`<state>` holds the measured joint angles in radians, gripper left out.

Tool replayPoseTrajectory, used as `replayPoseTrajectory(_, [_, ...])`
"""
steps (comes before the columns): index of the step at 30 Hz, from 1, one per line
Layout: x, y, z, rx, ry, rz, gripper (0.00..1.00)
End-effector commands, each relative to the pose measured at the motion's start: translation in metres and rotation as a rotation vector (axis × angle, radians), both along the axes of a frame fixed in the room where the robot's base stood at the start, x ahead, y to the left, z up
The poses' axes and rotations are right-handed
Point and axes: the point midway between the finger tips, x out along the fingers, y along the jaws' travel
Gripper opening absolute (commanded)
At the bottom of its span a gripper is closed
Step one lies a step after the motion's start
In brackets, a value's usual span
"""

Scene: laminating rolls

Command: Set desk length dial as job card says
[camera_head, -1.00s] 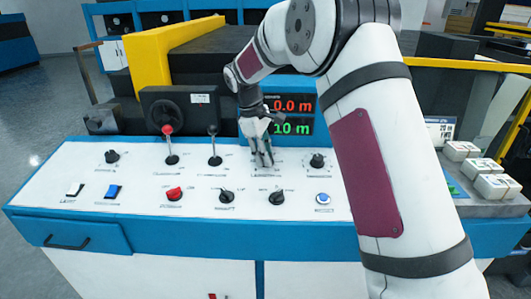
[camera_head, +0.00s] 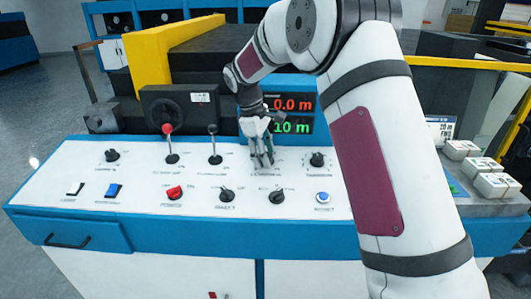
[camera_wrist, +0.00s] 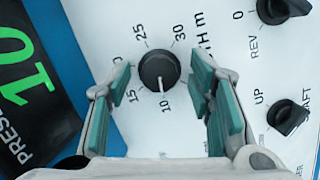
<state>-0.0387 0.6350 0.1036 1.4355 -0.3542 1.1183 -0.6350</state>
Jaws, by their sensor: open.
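The length dial (camera_wrist: 159,69) is a round black knob on the white desk panel, between my gripper's fingers in the wrist view. Its white pointer line is toward the 10 mark. My gripper (camera_wrist: 163,78) is open, with a teal-padded finger on each side of the knob and gaps between. In the head view my gripper (camera_head: 262,160) points down at the panel and hides the dial. The preset display (camera_head: 291,126) shows a green 10 m, below a red 0.0 m. The job card (camera_head: 440,127) stands at the right; its text is too small to read surely.
Other black knobs (camera_head: 277,196) lie close around, with a red power switch (camera_head: 174,192) and two levers (camera_head: 214,145) to the left. A blue button (camera_head: 323,197) is front right. White blocks (camera_head: 497,185) sit on the right side.

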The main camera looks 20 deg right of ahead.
Motion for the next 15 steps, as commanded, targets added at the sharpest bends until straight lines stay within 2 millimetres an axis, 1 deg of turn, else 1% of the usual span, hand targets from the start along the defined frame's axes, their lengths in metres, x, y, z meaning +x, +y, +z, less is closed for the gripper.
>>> replayPoseTrajectory(5, [0.001,0.003,0.011,0.000,-0.003,0.001,0.48])
replayPoseTrajectory(8, [0.001,0.007,0.026,0.000,-0.005,0.001,0.48])
replayPoseTrajectory(15, [0.000,0.020,0.074,0.002,-0.006,0.001,0.48])
